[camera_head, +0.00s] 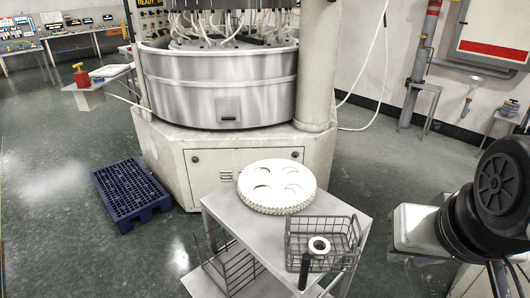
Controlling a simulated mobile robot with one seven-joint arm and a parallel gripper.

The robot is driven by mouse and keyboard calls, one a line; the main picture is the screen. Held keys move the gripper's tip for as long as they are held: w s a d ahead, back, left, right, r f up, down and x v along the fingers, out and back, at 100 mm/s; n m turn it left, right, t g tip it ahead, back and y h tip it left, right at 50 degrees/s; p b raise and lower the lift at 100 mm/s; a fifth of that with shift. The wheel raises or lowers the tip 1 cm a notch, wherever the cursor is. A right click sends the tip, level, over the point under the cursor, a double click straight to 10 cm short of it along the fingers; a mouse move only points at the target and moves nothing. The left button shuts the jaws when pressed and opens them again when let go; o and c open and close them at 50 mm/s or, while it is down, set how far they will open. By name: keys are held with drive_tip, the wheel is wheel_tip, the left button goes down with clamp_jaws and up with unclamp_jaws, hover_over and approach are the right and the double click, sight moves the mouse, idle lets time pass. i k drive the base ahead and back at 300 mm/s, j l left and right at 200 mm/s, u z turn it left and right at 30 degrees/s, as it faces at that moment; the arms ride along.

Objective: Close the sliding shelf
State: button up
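A metal trolley (222,212) stands in front of the lapping machine. Its lower shelf (203,286) juts out to the left beyond the top, with a wire basket (232,262) on it. This looks like a shelf slid outward, but I cannot tell for certain that it is the sliding one. Its lower part is cut off by the frame's bottom edge. Part of my arm, with a black round joint and a grey block, shows at the right, apart from the trolley. I cannot make out gripper fingers.
On the trolley top lie a white toothed disc (277,187) with round holes and a wire basket (322,238) holding a pale ring (319,246). The lapping machine (222,88) stands behind. A blue pallet (130,192) lies on the left floor; floor left of the trolley is clear.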

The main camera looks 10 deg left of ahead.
sight(234, 273)
drive_tip(key=u, duration=1.65)
drive_tip(key=z, duration=0.15)
